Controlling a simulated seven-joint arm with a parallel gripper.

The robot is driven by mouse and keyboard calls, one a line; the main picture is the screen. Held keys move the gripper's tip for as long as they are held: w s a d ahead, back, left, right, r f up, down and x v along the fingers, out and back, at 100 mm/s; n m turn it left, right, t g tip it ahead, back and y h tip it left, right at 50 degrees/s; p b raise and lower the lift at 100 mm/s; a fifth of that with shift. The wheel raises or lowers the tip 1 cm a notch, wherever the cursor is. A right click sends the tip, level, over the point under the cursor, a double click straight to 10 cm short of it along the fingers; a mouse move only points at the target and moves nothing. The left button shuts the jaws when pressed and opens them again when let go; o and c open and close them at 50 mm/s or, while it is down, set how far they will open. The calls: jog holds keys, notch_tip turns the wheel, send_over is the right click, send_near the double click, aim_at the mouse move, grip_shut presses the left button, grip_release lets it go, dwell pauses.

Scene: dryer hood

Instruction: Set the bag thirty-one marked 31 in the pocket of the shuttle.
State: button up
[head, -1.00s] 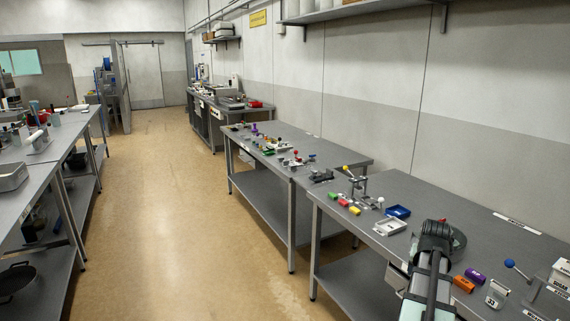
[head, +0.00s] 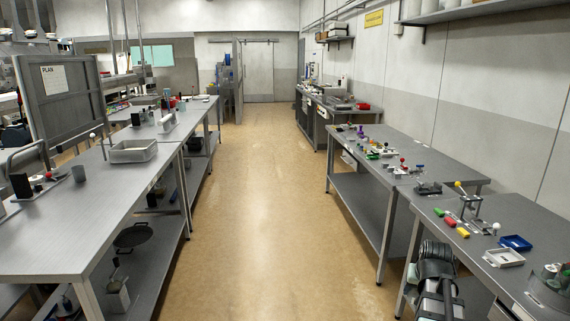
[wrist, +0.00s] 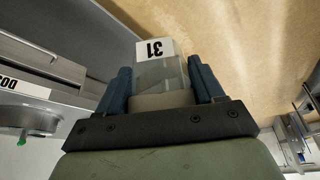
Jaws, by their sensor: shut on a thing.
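In the wrist view the bag marked 31 (wrist: 158,72) is a grey, box-like piece with a white label. It sits between the two blue fingers of my gripper (wrist: 160,85), which is shut on it. The label reads upside down there. In the head view my arm shows at the bottom right, over the aisle edge of the right-hand bench; the fingers and the bag are hidden there. I cannot make out the shuttle or its pocket in these views.
The floor aisle (head: 260,200) between is clear.

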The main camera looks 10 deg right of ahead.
jog(key=w+a+n+y, duration=0.1)
jog(key=w+a+n, duration=0.2)
jog(key=a, duration=1.2)
jog(key=w+a+f+n+y, duration=0.1)
jog(key=w+a, duration=0.3)
jog(key=a, duration=1.1)
jog(key=shift+a+f+n+t, duration=0.2)
jog(key=shift+n+t, duration=0.1)
jog(key=shift+n, duration=0.6)
jog(key=shift+d+r, duration=0.1)
